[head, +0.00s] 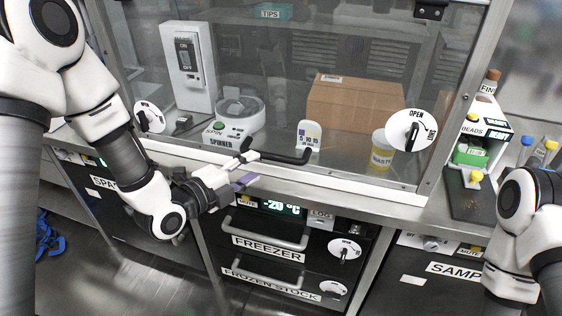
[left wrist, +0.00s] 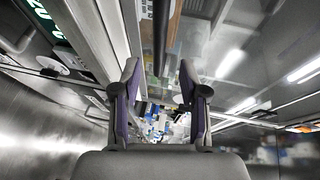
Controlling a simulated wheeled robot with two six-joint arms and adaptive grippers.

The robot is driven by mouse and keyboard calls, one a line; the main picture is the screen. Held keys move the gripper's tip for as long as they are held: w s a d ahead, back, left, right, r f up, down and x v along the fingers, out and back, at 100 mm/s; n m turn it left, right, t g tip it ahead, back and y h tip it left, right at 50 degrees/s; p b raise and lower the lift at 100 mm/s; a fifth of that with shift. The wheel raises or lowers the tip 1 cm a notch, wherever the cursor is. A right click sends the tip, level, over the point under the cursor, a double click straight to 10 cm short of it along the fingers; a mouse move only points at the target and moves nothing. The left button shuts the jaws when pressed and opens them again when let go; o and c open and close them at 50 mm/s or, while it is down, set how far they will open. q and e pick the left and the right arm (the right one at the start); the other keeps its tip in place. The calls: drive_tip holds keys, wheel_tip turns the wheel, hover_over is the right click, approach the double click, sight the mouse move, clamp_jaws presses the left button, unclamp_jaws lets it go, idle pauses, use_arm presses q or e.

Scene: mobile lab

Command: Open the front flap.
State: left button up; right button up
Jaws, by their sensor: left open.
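The front flap (head: 345,45) is a large clear pane in a metal frame, and it looks shut. A black bar handle (head: 285,158) sits low on it. A white round latch (head: 418,140) marked OPEN and LOCK is at its lower right, its black lever roughly upright. A second round latch (head: 149,117) is at its lower left. My left gripper (head: 248,168) is open and empty at the handle's left end; I cannot tell if they touch. In the left wrist view, a dark bar (left wrist: 161,38) lies beyond the open fingers (left wrist: 158,86).
Behind the pane are a spinner (head: 237,118), a cardboard box (head: 352,103) and a yellow waste cup (head: 381,152). Freezer drawers (head: 268,243) with bar handles lie below the flap. A bead rack (head: 478,140) stands on the right counter near my right arm.

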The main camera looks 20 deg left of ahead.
sight(269, 158)
use_arm(q)
drive_tip(key=p+x, duration=0.1)
drive_tip(key=x, duration=0.6)
drive_tip(key=shift+w+d+f, duration=0.1)
drive_tip(key=shift+w, duration=0.1)
clamp_jaws()
